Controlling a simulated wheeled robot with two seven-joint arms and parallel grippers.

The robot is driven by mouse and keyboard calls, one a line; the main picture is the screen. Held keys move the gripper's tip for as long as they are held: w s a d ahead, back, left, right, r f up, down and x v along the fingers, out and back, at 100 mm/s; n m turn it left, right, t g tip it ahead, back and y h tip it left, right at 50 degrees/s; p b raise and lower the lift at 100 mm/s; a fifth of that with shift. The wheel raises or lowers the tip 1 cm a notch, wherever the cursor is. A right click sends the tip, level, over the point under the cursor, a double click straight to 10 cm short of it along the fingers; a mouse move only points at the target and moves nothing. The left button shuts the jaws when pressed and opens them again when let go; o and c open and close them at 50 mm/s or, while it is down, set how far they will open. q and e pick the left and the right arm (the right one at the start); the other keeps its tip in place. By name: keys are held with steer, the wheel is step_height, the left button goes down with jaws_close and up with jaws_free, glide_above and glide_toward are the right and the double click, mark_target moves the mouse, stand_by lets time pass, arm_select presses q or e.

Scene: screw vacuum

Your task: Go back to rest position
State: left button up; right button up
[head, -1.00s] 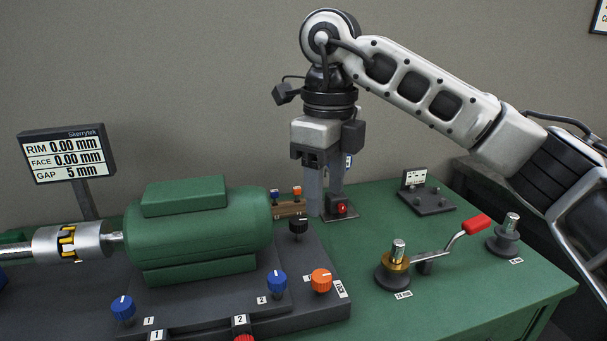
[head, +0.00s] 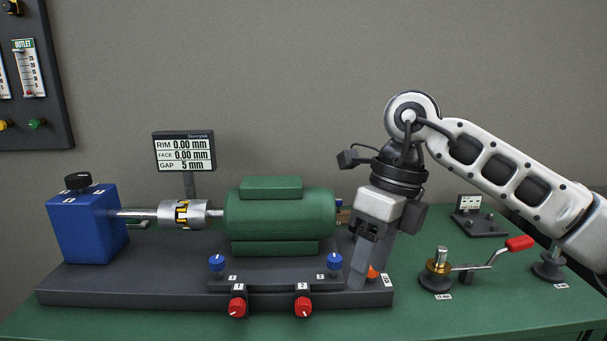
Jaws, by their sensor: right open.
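My right gripper (head: 366,272) hangs with its fingers down in front of the right end of the dark base plate (head: 150,287). Its jaws are open and nothing shows between them. It partly hides an orange knob (head: 373,272) and the area right of the green motor (head: 279,218). The motor sits on the plate, joined by a silver coupling (head: 190,214) to a shaft leading to a blue block (head: 88,232). My left gripper is not in view.
A display (head: 184,151) behind the coupling reads RIM 0.00, FACE 0.00, GAP 5 mm. Blue and red knobs line the plate's front. The table's front right is clear.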

steer(key=s+a+r+m+g+y+p, duration=0.1)
steer(key=s+a+m+g+y, duration=0.15)
steer(key=s+a+y, duration=0.45)
steer(key=s+a+r+m+g+y, duration=0.15)
steer(key=a+m+y, duration=0.25)
steer(key=a+y, duration=0.6)
steer(key=w+d+f+m+t+h, duration=0.35)
steer(key=d+f+m+t, duration=0.25)
steer(key=m+t, duration=0.7)
steer(key=w+d+f+m+t+h, duration=0.2)
steer(key=d+f+m+t+h, duration=0.25)
steer(key=d+m+t, duration=0.75)
steer(key=s+d+f+m+g+h, duration=0.1)
steer(key=s+f+m+g+h, duration=0.1)
steer(key=f, duration=0.5)
steer(key=s+d+f+m+g+h, duration=0.1)
steer(key=s+f+m+g+h, duration=0.2)
steer(key=s+f+m, duration=0.3)
steer(key=s+d+f+m+g+h+p, duration=0.1)
steer(key=s+f+m+g, duration=0.3)
steer(key=f, duration=0.4)
steer(key=shift+s+d+h, duration=0.35)
steer(key=shift+s+h, duration=0.1)
steer(key=shift+h, duration=0.45)
steer(key=shift+f+m, duration=0.1)
steer(key=shift+m, duration=0.15)
